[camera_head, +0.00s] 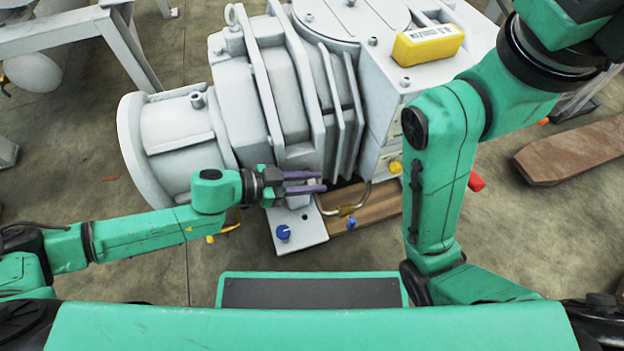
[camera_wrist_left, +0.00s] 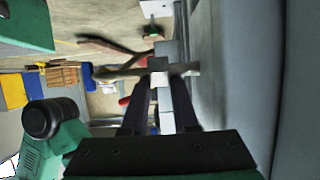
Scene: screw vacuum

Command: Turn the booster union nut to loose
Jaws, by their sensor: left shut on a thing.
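The large grey vacuum pump with its booster (camera_head: 290,100) fills the middle of the head view. My left gripper (camera_head: 323,181) reaches in from the left along the booster's lower front, its purple fingers pointing right. In the left wrist view the gripper (camera_wrist_left: 160,78) is shut on a small pale fitting (camera_wrist_left: 158,64), which looks like the union nut. A thin bar crosses at this fitting.
Below the left gripper are a grey base plate (camera_head: 297,233) with a blue knob (camera_head: 283,232), and a bent pipe (camera_head: 330,211). A yellow box (camera_head: 428,45) sits on the pump. Floor is clear at lower right.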

